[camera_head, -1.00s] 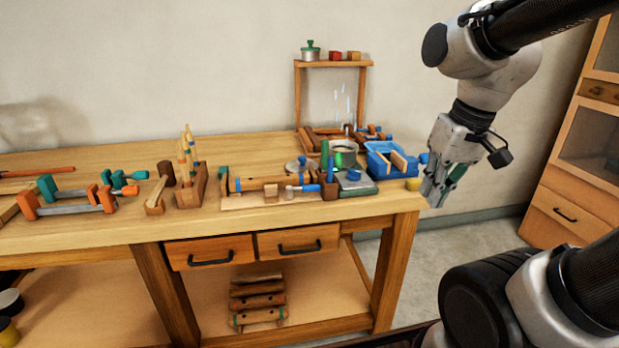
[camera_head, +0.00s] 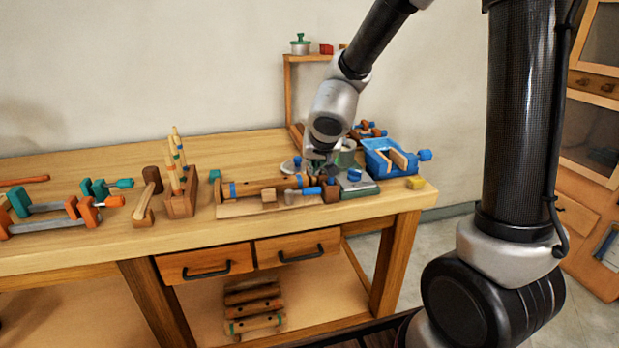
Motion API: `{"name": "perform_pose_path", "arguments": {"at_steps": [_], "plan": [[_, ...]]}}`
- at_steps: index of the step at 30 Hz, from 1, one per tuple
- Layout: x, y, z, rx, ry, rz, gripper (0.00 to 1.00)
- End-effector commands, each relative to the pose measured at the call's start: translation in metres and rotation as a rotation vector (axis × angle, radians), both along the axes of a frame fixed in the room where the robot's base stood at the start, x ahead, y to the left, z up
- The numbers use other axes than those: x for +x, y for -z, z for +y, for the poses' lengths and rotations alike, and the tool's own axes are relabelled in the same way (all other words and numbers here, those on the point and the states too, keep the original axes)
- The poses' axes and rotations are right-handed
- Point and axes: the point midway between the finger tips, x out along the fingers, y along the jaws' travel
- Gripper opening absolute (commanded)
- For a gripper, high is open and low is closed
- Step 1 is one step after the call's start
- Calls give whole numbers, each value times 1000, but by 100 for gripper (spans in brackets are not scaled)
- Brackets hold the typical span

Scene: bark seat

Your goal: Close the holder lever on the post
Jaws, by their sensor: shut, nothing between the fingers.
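A holder on a light wooden board (camera_head: 240,209) carries a lying wooden log (camera_head: 257,187) with blue bands. At its right end stands a short dark brown post (camera_head: 331,192) with a small blue piece (camera_head: 332,181) at its top, which may be the lever; its angle is hard to make out. A tool with a blue handle (camera_head: 310,191) lies in front of the log. My gripper (camera_head: 317,167) is shut and empty, pointing down just above and behind the post. My wrist partly hides its fingers, and I cannot tell whether it touches anything.
To the right are a grey-green block with a blue knob (camera_head: 355,175), a blue vise (camera_head: 380,158) and a yellow cube (camera_head: 416,183). The front bench strip is clear.

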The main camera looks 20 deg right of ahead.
Motion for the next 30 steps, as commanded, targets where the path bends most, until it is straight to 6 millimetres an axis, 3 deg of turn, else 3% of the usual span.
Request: {"name": "perform_pose_path", "arguments": {"at_steps": [5, 19, 30], "plan": [[-3, 2, -6, -97, -80, 19, 0], [1, 6, -6, -106, -95, 19, 0], [37, 54, -8, -106, -97, 21, 0]]}}
